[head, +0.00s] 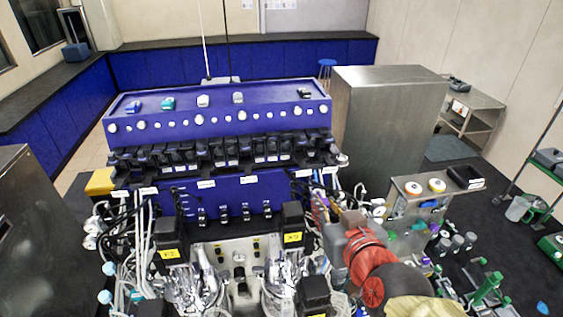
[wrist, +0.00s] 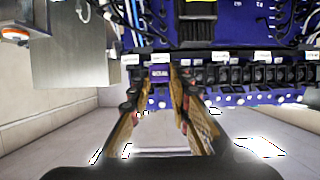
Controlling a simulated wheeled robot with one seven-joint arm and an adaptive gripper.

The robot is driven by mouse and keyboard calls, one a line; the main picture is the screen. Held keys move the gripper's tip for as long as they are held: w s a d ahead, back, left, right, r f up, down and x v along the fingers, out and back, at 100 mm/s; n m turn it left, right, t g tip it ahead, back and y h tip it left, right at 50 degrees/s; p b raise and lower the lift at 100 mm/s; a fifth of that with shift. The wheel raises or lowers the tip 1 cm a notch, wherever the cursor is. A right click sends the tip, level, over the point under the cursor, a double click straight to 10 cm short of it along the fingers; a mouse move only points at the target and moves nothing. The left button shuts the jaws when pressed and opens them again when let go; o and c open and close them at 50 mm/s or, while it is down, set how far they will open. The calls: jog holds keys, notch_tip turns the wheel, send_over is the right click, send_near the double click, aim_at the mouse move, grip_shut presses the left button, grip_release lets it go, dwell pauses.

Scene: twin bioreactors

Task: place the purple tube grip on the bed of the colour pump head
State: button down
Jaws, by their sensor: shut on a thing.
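My gripper (wrist: 159,80) shows in the wrist view with its two fingers closed around a small purple piece, the purple tube grip (wrist: 160,73). The fingertips are in front of a row of black pump heads (wrist: 225,75), at the white labels. I cannot tell whether the grip touches a pump bed. In the head view the pump heads (head: 220,150) run along the front of the blue bioreactor housing. My red and grey arm is at the lower right and hides most of the gripper there. Which head is the colour pump head is not clear.
White and black tubes (head: 143,235) hang at the left of the housing. Metal-topped vessels (head: 190,285) and black boxes (head: 292,220) stand in front of it. A tall steel cabinet (head: 385,130) and a side cart (head: 435,190) stand at the right.

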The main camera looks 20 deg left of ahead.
jog(key=b, duration=0.2)
send_near(304, 167)
jog(key=w+a, duration=0.2)
jog(key=w, duration=0.2)
jog(key=w+a, duration=0.1)
jog(key=w, duration=0.1)
jog(key=w+a, duration=0.2)
jog(key=shift+f, duration=0.5)
jog(key=shift+s+d+r, duration=0.1)
jog(key=shift+s+d, duration=0.05)
jog(key=c, duration=2.1)
grip_release()
jog(key=shift+f, duration=0.25)
jog(key=shift+c, duration=0.2)
jog(key=shift+o, duration=1.3)
jog(key=shift+r, duration=0.1)
jog(key=shift+o, duration=1.1)
